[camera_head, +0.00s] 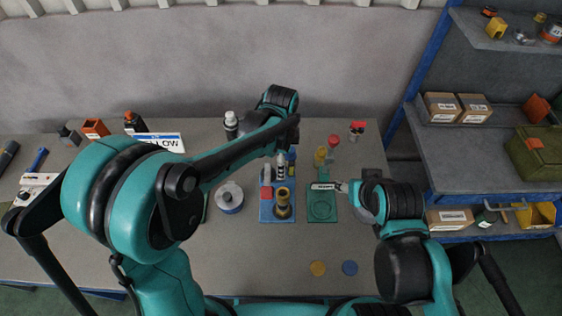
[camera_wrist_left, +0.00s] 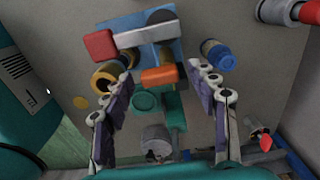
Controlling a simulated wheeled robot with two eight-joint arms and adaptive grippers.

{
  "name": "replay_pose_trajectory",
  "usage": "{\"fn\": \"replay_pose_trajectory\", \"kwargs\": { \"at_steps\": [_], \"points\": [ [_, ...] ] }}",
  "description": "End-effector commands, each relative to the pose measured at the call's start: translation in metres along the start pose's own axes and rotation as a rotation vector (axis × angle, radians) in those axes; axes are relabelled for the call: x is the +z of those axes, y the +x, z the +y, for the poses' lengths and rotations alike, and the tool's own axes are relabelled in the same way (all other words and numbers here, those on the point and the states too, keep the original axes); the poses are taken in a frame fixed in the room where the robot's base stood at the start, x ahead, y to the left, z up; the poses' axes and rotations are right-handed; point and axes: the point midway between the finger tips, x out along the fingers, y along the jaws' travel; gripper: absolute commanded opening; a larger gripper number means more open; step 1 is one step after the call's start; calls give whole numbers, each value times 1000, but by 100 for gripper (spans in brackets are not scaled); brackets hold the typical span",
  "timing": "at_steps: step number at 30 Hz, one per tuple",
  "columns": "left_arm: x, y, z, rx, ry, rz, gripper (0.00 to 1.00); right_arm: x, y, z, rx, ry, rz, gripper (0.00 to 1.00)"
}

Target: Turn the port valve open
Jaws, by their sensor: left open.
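My left gripper (camera_head: 282,170) points down over the blue base plate (camera_head: 268,214) on the table. In the left wrist view its fingers (camera_wrist_left: 163,86) are open and wide apart, with an orange bar (camera_wrist_left: 158,76) between and beyond them, not clasped. I cannot tell for sure which part is the port valve; the orange bar looks like a handle. A brass-yellow ring part (camera_head: 283,204) and a red block (camera_wrist_left: 100,45) stand at the blue plate.
A blue-banded round part (camera_head: 229,197) stands left of the blue plate. A yellow disc (camera_head: 318,268) and a blue disc (camera_head: 350,268) lie at the front. Red-topped items (camera_head: 357,128) stand at the back right. Shelves (camera_head: 450,150) stand beyond the table's right edge.

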Motion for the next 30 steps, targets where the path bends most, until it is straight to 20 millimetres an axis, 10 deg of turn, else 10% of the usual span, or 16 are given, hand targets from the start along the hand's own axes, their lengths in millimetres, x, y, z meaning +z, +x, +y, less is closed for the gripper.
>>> {"fn": "replay_pose_trajectory", "kwargs": {
  "at_steps": [3, 9, 30],
  "points": [
    [0, 0, 0, 0, 0, 0, 53, 0, 0, 0, 0, 0, 0, 51],
    [0, 0, 0, 0, 0, 0, 9, 0, 0, 0, 0, 0, 0, 51],
    [-3, 0, 0, 0, -270, 0, 9, 1, 2, 0, 0, 0, 0, 51]
  ]
}}
